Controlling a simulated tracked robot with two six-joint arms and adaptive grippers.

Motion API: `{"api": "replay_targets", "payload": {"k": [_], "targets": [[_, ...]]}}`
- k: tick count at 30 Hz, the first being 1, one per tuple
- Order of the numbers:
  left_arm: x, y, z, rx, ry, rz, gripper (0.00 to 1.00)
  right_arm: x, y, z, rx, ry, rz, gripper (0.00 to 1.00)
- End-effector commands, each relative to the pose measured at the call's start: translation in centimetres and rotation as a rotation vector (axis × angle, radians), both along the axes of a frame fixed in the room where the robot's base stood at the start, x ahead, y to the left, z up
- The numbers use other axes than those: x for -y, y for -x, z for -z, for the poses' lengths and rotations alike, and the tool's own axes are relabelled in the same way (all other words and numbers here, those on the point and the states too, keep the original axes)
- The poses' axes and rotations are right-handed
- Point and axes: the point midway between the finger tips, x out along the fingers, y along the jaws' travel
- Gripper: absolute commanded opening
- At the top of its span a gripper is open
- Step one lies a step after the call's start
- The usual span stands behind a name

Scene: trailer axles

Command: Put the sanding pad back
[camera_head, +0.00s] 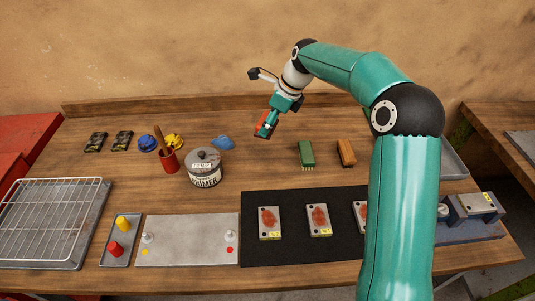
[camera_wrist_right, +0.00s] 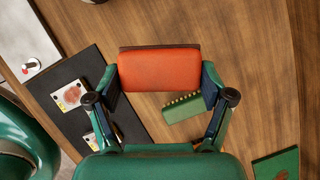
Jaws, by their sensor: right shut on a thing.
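The sanding pad (camera_head: 261,122) is an orange-red block with a dark backing edge. My right gripper (camera_head: 267,129) is shut on it and holds it above the rear middle of the workbench. In the right wrist view the pad (camera_wrist_right: 160,68) sits crosswise between the two fingertips, gripped at its ends. My left gripper is not in view.
Below are a green brush (camera_head: 306,154), a wooden brush (camera_head: 346,152), a blue cloth (camera_head: 223,142) and a primer can (camera_head: 204,168). A black mat (camera_head: 290,252) holds plates with reddish patches. A red cup (camera_head: 170,161) stands left. My right arm hides part of the bench's right side.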

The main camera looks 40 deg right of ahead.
Motion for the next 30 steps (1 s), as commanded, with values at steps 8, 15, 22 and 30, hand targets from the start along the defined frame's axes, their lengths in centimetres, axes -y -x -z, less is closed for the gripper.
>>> {"api": "replay_targets", "payload": {"k": [8,15,22,30], "targets": [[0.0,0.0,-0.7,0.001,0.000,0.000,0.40,-0.4,-0.3,7.0,-0.004,-0.001,-0.010,0.48],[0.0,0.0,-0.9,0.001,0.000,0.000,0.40,-0.5,-0.4,9.4,0.000,0.000,-0.012,0.48],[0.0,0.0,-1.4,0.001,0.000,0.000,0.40,-0.5,-0.4,12.2,-0.003,-0.001,-0.012,0.48],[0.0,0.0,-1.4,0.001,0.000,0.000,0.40,-0.5,-0.4,13.6,0.001,0.001,-0.012,0.48]]}}
